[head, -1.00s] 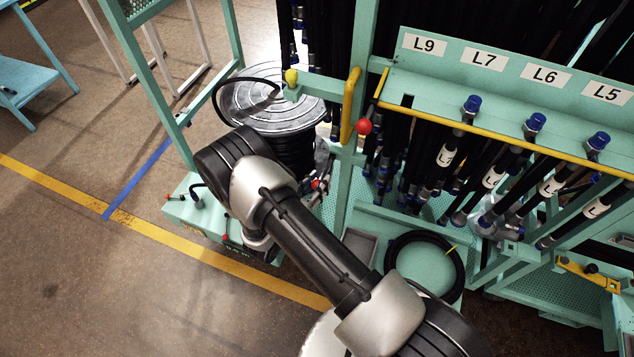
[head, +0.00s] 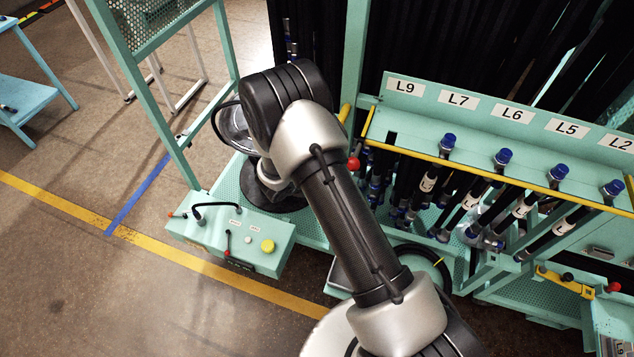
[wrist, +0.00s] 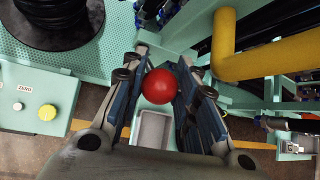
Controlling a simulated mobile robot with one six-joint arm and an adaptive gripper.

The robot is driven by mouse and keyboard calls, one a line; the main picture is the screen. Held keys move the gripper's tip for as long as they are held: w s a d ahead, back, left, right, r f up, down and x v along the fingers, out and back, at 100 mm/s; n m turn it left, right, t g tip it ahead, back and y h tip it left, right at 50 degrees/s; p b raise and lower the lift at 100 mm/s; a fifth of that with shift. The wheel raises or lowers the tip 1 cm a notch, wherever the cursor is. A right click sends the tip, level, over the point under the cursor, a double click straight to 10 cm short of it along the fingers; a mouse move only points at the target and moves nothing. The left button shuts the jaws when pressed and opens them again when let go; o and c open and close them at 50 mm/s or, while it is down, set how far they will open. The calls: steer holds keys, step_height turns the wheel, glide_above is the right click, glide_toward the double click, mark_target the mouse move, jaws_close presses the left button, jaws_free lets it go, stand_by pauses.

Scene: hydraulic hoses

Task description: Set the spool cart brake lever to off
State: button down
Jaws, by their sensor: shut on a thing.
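A red ball knob (wrist: 160,86) sits between the two dark fingers of my gripper (wrist: 158,88) in the wrist view. My gripper is shut on this red knob. In the head view the red knob (head: 353,163) shows just right of my arm, by the green frame post, and my arm hides the gripper. I cannot read a brake label or tell which position the lever is in; its stem is hidden under the knob.
A thick yellow handle (wrist: 268,62) runs close to the right of my gripper. A green control box (head: 230,237) with a yellow button (head: 268,246) stands at lower left. The hose rack (head: 500,130) is at right. A grey tray (wrist: 153,130) lies below.

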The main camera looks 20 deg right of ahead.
steer(key=shift+w+d+r, duration=0.3)
steer(key=shift+w+r, duration=0.3)
steer(key=shift+w, duration=0.1)
steer(key=c, duration=1.7)
jaws_free()
steer(key=shift+r, duration=0.1)
steer(key=o, duration=0.5)
steer(key=shift+f, duration=0.25)
steer(key=shift+s, duration=0.2)
steer(key=shift+s, duration=0.1)
steer(key=v, duration=0.8)
steer(key=shift+a, duration=0.1)
